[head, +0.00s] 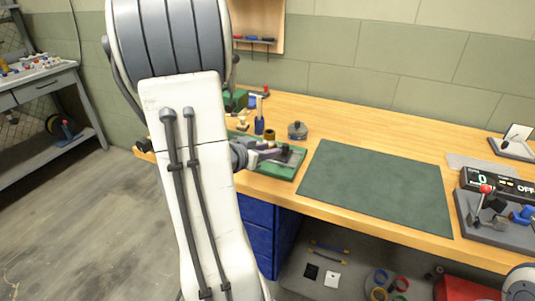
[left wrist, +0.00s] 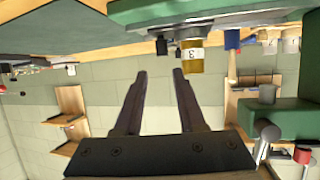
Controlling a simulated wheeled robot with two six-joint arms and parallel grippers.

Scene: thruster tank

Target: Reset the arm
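My left arm rises large across the left of the head view. Its gripper (head: 284,155) is beyond the arm, over or beside a green board (head: 282,174) near the bench's left front edge; contact cannot be told. In the left wrist view the left gripper (left wrist: 160,72) has its two dark fingers apart with nothing between them. A brass-coloured cylinder marked 3 (left wrist: 191,57) appears beyond the fingertips there, under the green edge at the top.
The wooden bench (head: 400,125) holds a bare dark green mat (head: 380,190). A fixture with a red-knobbed lever (head: 486,190) and a display reading OFF (head: 500,184) stand at right. Small tools crowd the bench's left. A grey side table (head: 40,90) stands far left.

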